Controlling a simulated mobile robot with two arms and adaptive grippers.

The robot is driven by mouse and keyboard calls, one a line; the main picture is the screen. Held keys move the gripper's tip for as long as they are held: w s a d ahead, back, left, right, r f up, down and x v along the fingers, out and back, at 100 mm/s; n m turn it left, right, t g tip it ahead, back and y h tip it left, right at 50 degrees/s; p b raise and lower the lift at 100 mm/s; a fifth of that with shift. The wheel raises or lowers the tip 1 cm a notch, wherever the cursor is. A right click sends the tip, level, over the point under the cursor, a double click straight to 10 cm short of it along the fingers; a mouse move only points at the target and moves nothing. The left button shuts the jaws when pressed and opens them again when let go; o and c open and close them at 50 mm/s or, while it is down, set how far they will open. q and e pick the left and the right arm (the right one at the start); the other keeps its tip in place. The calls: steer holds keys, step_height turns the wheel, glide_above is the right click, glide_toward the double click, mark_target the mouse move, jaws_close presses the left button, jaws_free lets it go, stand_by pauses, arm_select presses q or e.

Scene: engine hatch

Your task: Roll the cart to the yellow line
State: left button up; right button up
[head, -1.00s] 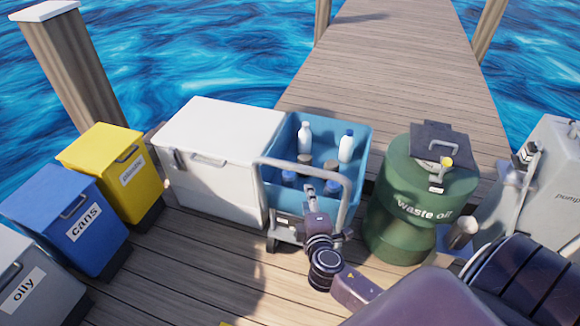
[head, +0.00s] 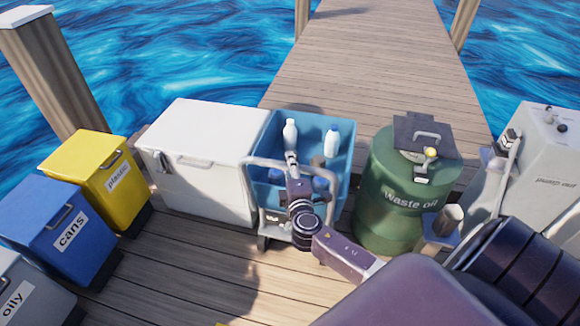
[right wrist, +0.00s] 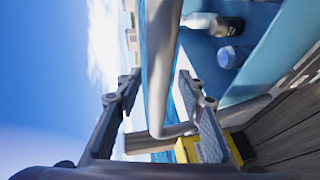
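The cart is a light blue open bin (head: 345,165) with a grey tubular handle (head: 249,184) on its near side. Bottles and cans stand in it, among them a white bottle (head: 290,135). My right gripper (head: 292,163) is at the top bar of the handle. In the right wrist view its two fingers (right wrist: 160,105) are apart, with the handle bar (right wrist: 159,75) running between them; I cannot see contact. The left gripper is not in view.
A white cooler (head: 208,160) stands close left of the cart, and a green waste oil drum (head: 400,190) stands right of it. Yellow (head: 92,172), blue (head: 48,225) and grey bins line the left side. Planks (head: 190,270) in front are clear.

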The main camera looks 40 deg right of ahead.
jaws_close()
stand_by(0.5)
